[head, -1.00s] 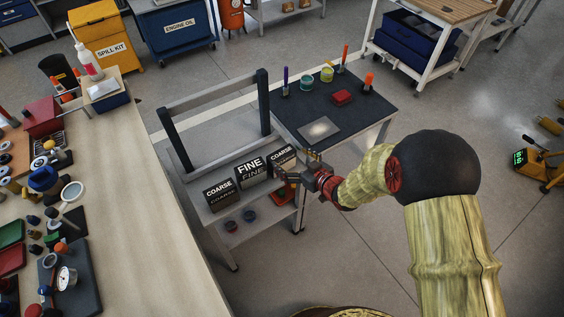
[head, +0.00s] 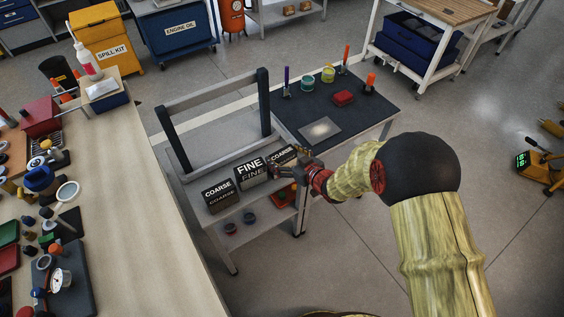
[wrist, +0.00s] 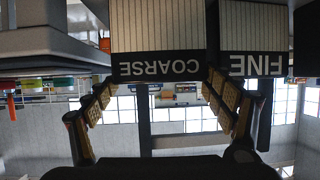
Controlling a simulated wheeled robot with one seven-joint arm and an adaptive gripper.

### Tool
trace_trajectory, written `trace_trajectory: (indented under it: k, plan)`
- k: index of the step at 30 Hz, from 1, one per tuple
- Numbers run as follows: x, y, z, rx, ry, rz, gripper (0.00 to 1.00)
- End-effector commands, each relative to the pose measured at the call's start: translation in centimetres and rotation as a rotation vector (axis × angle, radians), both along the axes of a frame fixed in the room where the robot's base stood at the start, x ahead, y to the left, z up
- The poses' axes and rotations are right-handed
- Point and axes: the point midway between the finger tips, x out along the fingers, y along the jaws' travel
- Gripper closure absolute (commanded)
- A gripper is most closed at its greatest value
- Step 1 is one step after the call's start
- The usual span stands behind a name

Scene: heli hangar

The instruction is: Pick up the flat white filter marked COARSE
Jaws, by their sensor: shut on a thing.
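A filter marked COARSE (head: 279,157) sits at the right end of a short row on the grey cart, its label partly covered by my gripper (head: 299,161). In the wrist view, which is upside down, this COARSE filter (wrist: 158,58) shows a pale pleated face and a black band with white letters. My gripper (wrist: 160,82) is shut on it, with a padded finger at each side of the band. A taller filter marked FINE (head: 250,172) stands close beside it and also shows in the wrist view (wrist: 252,55).
The cart (head: 190,172) has an upright frame behind the row and a lower shelf with small dark cups (head: 231,228) and red items. A dark-topped table (head: 325,108) stands close behind. A long cluttered bench (head: 140,200) runs along the left. Open floor lies right.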

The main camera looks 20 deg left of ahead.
Motion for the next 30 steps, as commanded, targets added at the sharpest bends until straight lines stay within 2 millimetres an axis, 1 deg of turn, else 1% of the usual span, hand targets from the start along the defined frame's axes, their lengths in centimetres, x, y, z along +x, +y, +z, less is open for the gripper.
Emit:
trace_trajectory:
  k: [2,18,26,30]
  plan:
    - [-0.02,-0.01,-0.03,-0.001,0.001,0.0,0.35]
    - [-0.03,-0.03,-0.07,-0.001,0.001,0.0,0.65]
    - [0.01,-0.01,0.11,-0.001,-0.001,0.0,0.65]
    - [0.05,0.01,0.9,0.0,-0.001,0.0,0.65]
